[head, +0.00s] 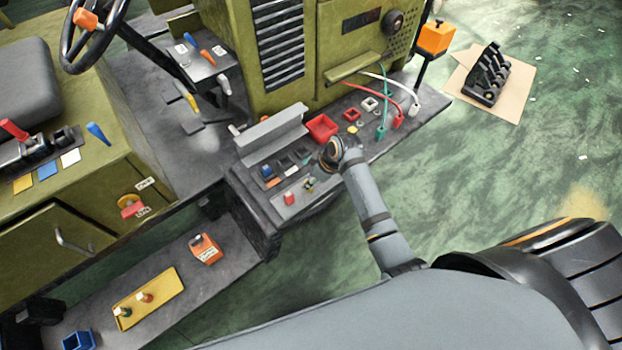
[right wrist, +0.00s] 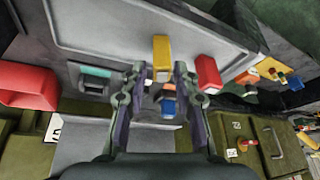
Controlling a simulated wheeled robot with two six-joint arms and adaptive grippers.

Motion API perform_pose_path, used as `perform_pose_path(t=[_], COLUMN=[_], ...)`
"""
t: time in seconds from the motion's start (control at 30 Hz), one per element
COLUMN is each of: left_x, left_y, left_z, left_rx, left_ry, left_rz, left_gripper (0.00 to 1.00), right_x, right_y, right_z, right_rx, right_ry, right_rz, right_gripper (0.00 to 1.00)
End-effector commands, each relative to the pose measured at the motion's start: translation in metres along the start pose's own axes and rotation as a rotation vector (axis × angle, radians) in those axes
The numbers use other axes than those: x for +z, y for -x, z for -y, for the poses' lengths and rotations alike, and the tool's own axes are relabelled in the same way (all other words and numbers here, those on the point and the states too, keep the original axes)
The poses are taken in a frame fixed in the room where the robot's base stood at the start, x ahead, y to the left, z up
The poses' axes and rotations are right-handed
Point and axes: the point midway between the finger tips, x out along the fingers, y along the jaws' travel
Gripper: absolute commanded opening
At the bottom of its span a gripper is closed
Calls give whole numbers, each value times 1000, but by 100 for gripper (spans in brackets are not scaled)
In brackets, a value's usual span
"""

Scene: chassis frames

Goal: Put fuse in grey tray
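The fuse panel (head: 262,200) on the machine's step holds small coloured blocks that look like fuses. A red one (head: 289,199) stands at its near edge, with a yellow-green one (head: 309,186) beside it. In the right wrist view a yellow block (right wrist: 161,58) and a blue-and-orange piece (right wrist: 168,100) show between the fingers, and a red block (right wrist: 207,72) is just right of them. My right gripper (right wrist: 161,72) looks open, with gaps beside the yellow block. A long grey trough-like piece (head: 270,135) lies behind the panel; I cannot tell whether it is the grey tray. My left gripper is out of view.
A red tray (head: 322,128) sits right of the grey piece, near hanging coloured cables (head: 413,108). A lower shelf holds a yellow tray (head: 165,290), an orange box (head: 206,249) and a blue bin (head: 78,340).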

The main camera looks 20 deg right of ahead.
Motion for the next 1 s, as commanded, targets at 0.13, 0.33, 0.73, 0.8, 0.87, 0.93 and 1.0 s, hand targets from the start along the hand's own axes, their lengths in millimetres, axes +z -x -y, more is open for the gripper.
perform_pose_path(t=[0.13,0.33,0.73,0.8,0.87,0.93,1.0], left_x=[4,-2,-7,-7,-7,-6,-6], left_y=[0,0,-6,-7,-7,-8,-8], left_z=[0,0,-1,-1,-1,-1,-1], left_rx=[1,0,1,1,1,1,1], left_ry=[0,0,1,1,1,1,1], left_rz=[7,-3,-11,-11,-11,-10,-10], left_gripper=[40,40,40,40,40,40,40], right_x=[0,-1,-2,-1,-2,-2,-2], right_y=[0,2,81,96,106,115,120], right_z=[0,0,-2,-1,-2,-1,-1], right_rx=[1,1,6,5,5,3,2], right_ry=[0,0,3,4,2,1,1], right_rz=[-1,-1,-2,-1,-1,-1,-1], right_gripper=[41,41,41,41,41,41,41])
